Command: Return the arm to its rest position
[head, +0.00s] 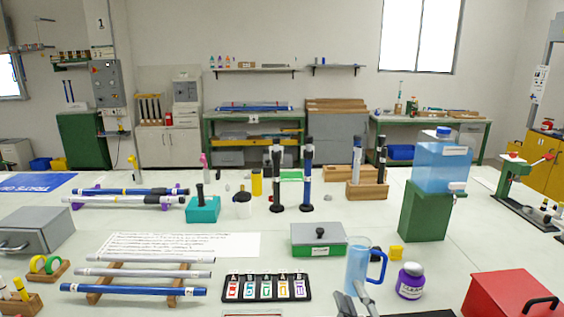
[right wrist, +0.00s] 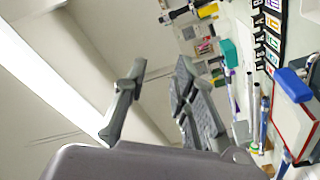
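My right gripper (head: 354,300) shows at the bottom edge of the head view, just in front of the blue mug (head: 358,266). In the right wrist view its two fingers (right wrist: 160,85) stand apart with nothing between them. The view there is tilted, with the wall on the left and the table on the right. My left gripper is in neither view. Rod blanks lie on a wooden rack (head: 103,283), among them a blue rod (head: 135,290). More rods lie on purple supports (head: 177,190) farther back.
A grey box with a green rim (head: 318,242), a purple jar (head: 410,282) and a red box (head: 512,296) are around the mug. A card strip (head: 266,301) lies left of the gripper. A blue water tank (head: 440,165) stands on a green block. Upright rods stand mid-table.

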